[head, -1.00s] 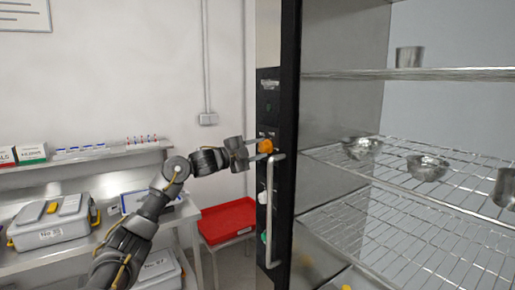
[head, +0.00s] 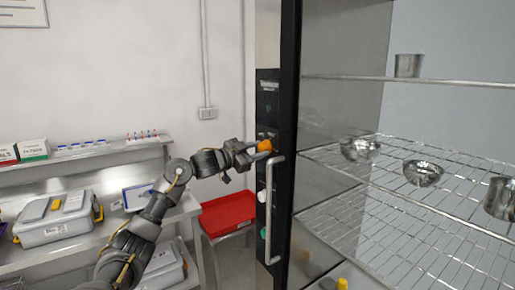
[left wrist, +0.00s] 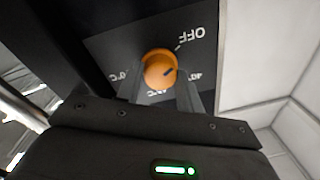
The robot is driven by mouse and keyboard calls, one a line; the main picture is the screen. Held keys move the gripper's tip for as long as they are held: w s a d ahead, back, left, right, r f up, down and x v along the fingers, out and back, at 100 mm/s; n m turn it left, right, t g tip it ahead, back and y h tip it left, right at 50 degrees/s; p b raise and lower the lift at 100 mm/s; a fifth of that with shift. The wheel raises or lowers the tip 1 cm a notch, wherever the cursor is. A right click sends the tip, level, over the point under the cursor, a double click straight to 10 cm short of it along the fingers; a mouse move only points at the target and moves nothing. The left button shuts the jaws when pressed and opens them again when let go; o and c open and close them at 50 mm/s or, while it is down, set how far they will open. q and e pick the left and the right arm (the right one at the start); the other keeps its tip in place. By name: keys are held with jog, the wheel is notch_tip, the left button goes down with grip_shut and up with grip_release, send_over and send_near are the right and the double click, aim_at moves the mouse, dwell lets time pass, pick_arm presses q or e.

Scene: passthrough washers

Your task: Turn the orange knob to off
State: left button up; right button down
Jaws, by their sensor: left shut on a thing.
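The orange knob (head: 265,146) sits on the dark control panel at the left edge of the steel cabinet. It also shows in the left wrist view (left wrist: 158,66), with a short dark mark on its face that points up and right. The OFF lettering (left wrist: 197,33) is up and right of the knob, with a small tick near it. My left gripper (head: 258,150) is shut on the knob, one finger on each side of it in the wrist view (left wrist: 160,85). Some panel lettering is partly hidden by the fingers. My right gripper is not in view.
A vertical door handle (head: 275,210) stands just below and right of the knob. A white knob (head: 262,196) and a green one (head: 264,233) are lower on the panel. A red tray (head: 228,213) and a shelf with grey cases (head: 57,222) are to the left.

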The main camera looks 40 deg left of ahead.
pick_arm(q)
jog(key=shift+n, duration=0.3)
jog(key=o, duration=1)
jog(key=shift+f, duration=0.1)
jog(key=shift+s+a+f+b, duration=0.1)
jog(key=shift+s+a+b, duration=0.05)
jog(key=shift+s+b, duration=0.2)
jog(key=b+v, duration=0.5)
jog(key=v, duration=0.5)
